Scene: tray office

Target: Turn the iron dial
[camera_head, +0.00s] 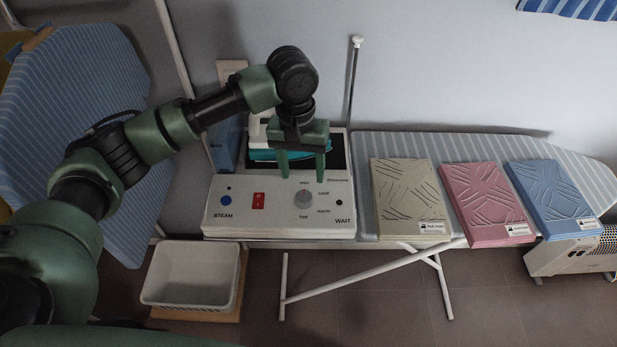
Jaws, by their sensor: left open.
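The iron dial (303,198) is a round grey knob on the sloped front of a white control station (278,222). Words such as cool, warm and hot are printed around it. A red switch (258,200) and a blue button (226,201) sit to its left. An iron with a teal part (262,155) rests on the station behind the panel, partly hidden by my arm. My left gripper (302,175) is open, fingers pointing down, just above and behind the dial. I cannot tell whether it touches the panel. My right gripper is not in view.
A striped ironing board (470,146) extends right, carrying beige (409,196), pink (487,202) and blue (553,197) folded cloths. A white basket (190,275) stands below left. A thin upright rod (352,85) rises behind the station. A heater (573,255) is at far right.

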